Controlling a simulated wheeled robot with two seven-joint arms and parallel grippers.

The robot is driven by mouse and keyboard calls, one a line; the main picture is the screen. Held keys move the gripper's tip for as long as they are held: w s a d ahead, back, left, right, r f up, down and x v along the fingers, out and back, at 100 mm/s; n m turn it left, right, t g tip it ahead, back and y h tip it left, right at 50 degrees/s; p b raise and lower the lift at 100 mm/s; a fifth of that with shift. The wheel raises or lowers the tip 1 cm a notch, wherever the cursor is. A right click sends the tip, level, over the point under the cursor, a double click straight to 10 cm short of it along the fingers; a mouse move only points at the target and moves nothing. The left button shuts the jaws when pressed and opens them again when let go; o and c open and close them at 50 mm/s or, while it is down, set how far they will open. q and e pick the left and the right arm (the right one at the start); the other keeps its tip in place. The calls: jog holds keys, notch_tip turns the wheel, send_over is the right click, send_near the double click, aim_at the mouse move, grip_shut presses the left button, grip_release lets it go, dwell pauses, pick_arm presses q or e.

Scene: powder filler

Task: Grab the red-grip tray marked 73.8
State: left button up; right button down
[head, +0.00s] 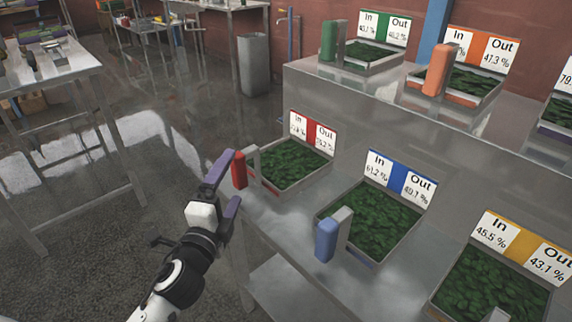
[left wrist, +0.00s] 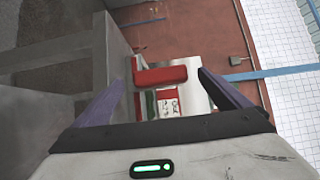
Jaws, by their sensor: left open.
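The red-grip tray (head: 293,170) stands on the lower metal shelf, filled with green leaves. Its card (head: 312,135) has a red middle between In and Out; the figures are too small to read surely. Its upright red grip (head: 239,169) sticks out at the shelf's front left edge. My left gripper (head: 226,184) is open, with purple fingers close to the red grip. In the left wrist view the red grip (left wrist: 160,76) lies between and beyond the two fingers (left wrist: 160,95), and I see no contact. My right gripper is out of view.
A blue-grip tray (head: 327,238) and a yellow-card tray (head: 495,285) stand to the right on the lower shelf. Green-grip (head: 328,41) and orange-grip (head: 436,70) trays stand on the upper tier (head: 330,90). The floor at left is open, with a metal table (head: 60,80) beyond.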

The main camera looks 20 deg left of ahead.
aim_at(241, 166)
pick_arm(q)
jog(key=x, duration=0.6)
jog(key=shift+w+d, duration=0.1)
jog(key=shift+w, duration=0.3)
jog(key=shift+c, duration=0.3)
jog(key=c, duration=1.4)
jog(key=shift+c, duration=0.9)
jog(key=shift+r+p, duration=0.15)
jog(key=shift+p, duration=0.15)
